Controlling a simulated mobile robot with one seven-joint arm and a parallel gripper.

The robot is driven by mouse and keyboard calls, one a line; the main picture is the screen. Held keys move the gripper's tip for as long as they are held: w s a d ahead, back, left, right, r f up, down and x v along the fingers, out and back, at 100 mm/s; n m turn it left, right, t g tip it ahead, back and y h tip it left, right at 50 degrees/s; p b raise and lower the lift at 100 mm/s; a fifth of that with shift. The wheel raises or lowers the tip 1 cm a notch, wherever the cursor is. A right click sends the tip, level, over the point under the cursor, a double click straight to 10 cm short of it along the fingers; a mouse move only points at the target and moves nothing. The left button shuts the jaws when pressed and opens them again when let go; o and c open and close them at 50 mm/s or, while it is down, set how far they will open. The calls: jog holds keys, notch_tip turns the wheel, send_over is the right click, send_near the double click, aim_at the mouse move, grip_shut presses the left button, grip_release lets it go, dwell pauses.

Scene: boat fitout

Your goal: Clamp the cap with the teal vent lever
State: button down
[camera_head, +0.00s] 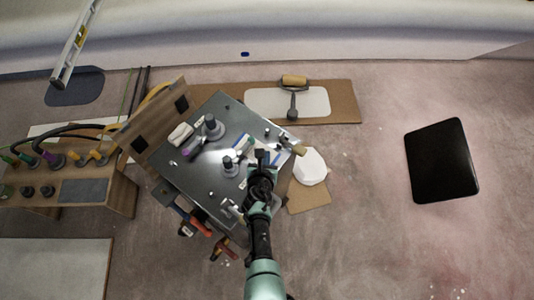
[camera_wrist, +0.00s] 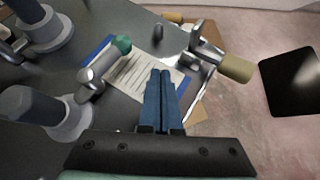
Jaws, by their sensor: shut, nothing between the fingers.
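In the wrist view a lever with a teal knob (camera_wrist: 121,44) on a bare metal arm (camera_wrist: 97,72) stands left of my fingertips. Just left of it is a round grey fitting with a dark top (camera_wrist: 40,106), perhaps the cap; I cannot tell whether the lever presses on it. This fitting (camera_head: 229,164) also shows on the dark worktop (camera_head: 208,182) in the head view. My gripper (camera_wrist: 161,75) has its blue fingers together and empty, above the worktop and apart from the teal knob. In the head view my gripper (camera_head: 262,158) hides part of the lever area.
A second grey fitting (camera_wrist: 47,25) stands farther left. A tan-handled lever (camera_wrist: 235,67) sticks out at the worktop's right edge.

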jog(key=s+d+r+p, duration=0.5)
jog(key=d+r+p, duration=0.1)
jog(key=p, duration=0.3)
jog(key=shift+d, duration=0.45)
jog(key=shift+s, duration=0.1)
